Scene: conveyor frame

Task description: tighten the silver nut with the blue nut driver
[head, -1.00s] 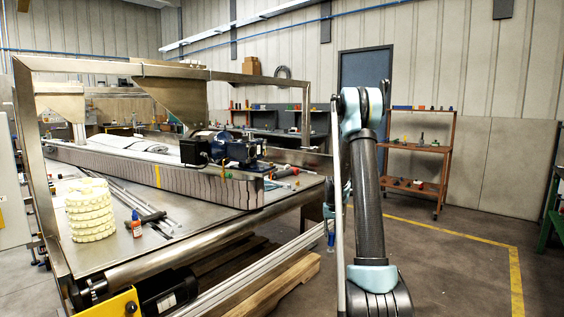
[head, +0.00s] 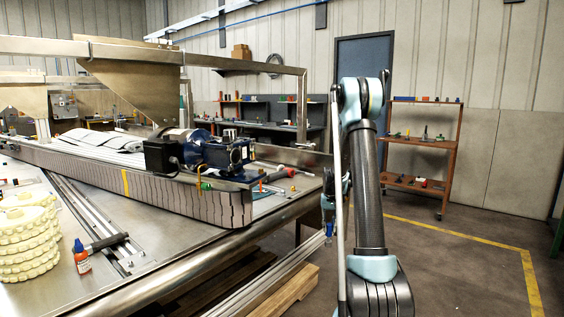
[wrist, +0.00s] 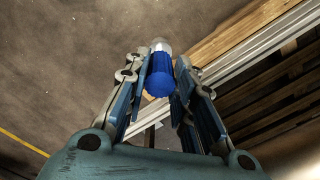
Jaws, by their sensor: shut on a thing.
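My gripper (wrist: 160,88) is shut on the blue nut driver (wrist: 160,78). In the wrist view the blue handle sits between both fingers, with a grey shaft or collar at its far end, over the floor. In the head view my gripper (head: 328,205) hangs beside the table's right end, partly behind my arm, and a bit of the blue driver (head: 329,230) shows below it. I cannot make out the silver nut in either view.
A steel frame table (head: 150,262) carries a conveyor (head: 150,190) with a blue and black motor (head: 215,152). A wooden pallet (head: 290,290) lies low at the table's side. The right floor is clear.

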